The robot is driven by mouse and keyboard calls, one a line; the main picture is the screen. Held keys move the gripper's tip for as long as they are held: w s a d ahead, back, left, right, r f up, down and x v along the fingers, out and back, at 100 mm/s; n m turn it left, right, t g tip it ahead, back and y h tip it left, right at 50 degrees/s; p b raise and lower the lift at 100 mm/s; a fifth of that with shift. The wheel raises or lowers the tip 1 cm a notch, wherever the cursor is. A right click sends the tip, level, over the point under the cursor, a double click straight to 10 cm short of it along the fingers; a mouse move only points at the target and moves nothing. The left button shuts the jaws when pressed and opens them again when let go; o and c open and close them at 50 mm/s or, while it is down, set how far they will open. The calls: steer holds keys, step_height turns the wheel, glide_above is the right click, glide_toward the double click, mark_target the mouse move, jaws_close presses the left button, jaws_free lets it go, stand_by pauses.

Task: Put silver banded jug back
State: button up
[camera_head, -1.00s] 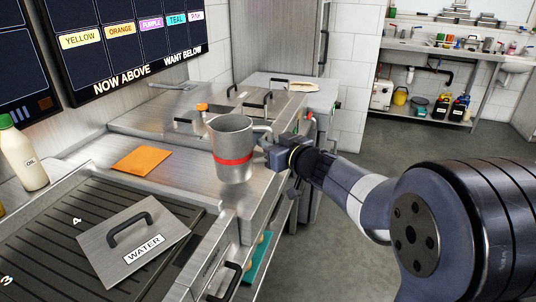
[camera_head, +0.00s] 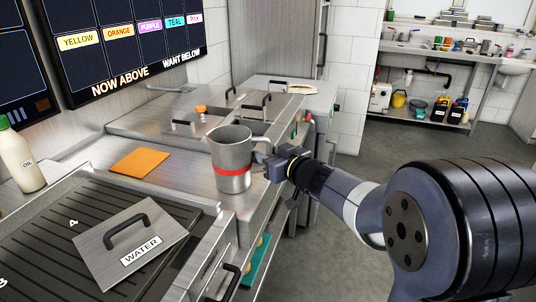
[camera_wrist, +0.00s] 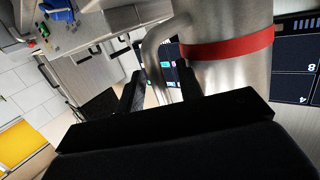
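The silver jug (camera_head: 232,156) with a red band is upright over the steel counter beside the griddle, in the head view. Its base is at or just above the counter; I cannot tell whether it touches. My gripper (camera_head: 268,160) is at the jug's right side, with its fingers on either side of the handle. In the wrist view the handle (camera_wrist: 152,55) runs between the two dark fingers of my gripper (camera_wrist: 160,88), and the jug's body (camera_wrist: 228,75) with its red band fills the upper right. The finger contact is partly hidden.
An orange sheet (camera_head: 139,160) lies left of the jug. A lid marked WATER (camera_head: 130,240) lies on the numbered griddle (camera_head: 50,222) in front. Lidded steel pans (camera_head: 165,119) stand behind. An oil bottle (camera_head: 20,160) is at the far left. Open floor lies right of the counter.

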steer(key=shift+r+p, duration=0.2)
steer(key=shift+p, duration=0.15)
steer(key=b+v, duration=0.1)
steer(key=v, duration=1.1)
steer(key=shift+f, duration=0.1)
steer(key=p+x, duration=0.1)
steer(key=x, duration=1.1)
steer(key=shift+f+b, duration=0.3)
steer(key=shift+b, duration=0.2)
steer(key=shift+r+p, duration=0.35)
steer(key=shift+p, duration=0.05)
steer(key=shift+f, duration=0.15)
